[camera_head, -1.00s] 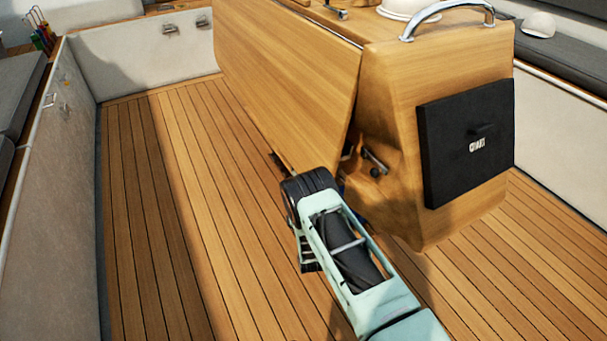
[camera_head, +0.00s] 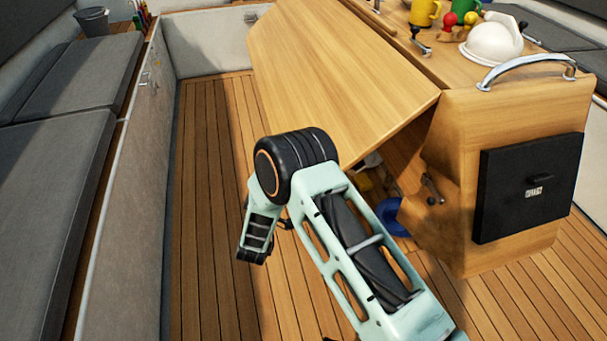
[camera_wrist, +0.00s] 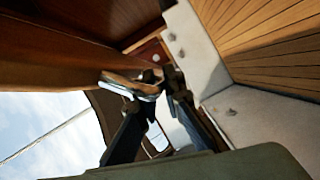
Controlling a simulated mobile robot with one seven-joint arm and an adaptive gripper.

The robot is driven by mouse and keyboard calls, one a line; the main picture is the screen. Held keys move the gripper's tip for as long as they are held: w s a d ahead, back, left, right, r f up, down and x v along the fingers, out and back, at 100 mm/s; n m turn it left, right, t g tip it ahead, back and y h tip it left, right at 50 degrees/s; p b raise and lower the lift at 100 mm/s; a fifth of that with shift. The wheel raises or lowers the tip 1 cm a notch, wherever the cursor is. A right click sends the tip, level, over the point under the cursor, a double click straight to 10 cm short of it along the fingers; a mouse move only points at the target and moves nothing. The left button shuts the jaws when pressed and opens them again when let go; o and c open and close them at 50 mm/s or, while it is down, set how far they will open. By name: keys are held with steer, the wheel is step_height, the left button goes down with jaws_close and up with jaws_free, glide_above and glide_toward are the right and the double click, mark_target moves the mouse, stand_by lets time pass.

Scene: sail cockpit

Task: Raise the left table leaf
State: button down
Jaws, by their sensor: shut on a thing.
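The left table leaf (camera_head: 330,60) is a broad wooden panel on the left side of the cockpit table (camera_head: 460,115). It slopes down and outward from the tabletop, with its lower edge swung out from the table body. My arm's wrist covers the leaf's near lower part in the head view, and my gripper is hidden there. In the wrist view my gripper's (camera_wrist: 158,82) two dark fingers are shut at the leaf's edge, with a small wooden and shiny piece between them. The exact contact is hard to make out.
On the tabletop are a white cap (camera_head: 492,40), a yellow mug (camera_head: 425,12) and a metal rail (camera_head: 525,68). A black box front (camera_head: 530,188) is on the table's near end. A blue ring-like thing (camera_head: 392,217) lies under the leaf. Cushioned benches (camera_head: 50,170) run along the left.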

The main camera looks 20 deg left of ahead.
steer(key=s+a+r+m+g+p, duration=0.1)
steer(key=r+p, duration=0.4)
steer(key=r, duration=0.5)
steer(key=s+a+r+m+g+y+p, duration=0.1)
steer(key=s+a+r+m+p, duration=0.2)
steer(key=r, duration=0.7)
steer(key=s+a+r+m+g+p, duration=0.1)
steer(key=a+r+p, duration=0.4)
steer(key=r, duration=0.6)
steer(key=shift+s+m+y+p, duration=0.3)
steer(key=shift+s+m+p, duration=0.3)
steer(key=shift+p, duration=0.75)
steer(key=c, duration=2.3)
jaws_free()
steer(key=v, duration=1.2)
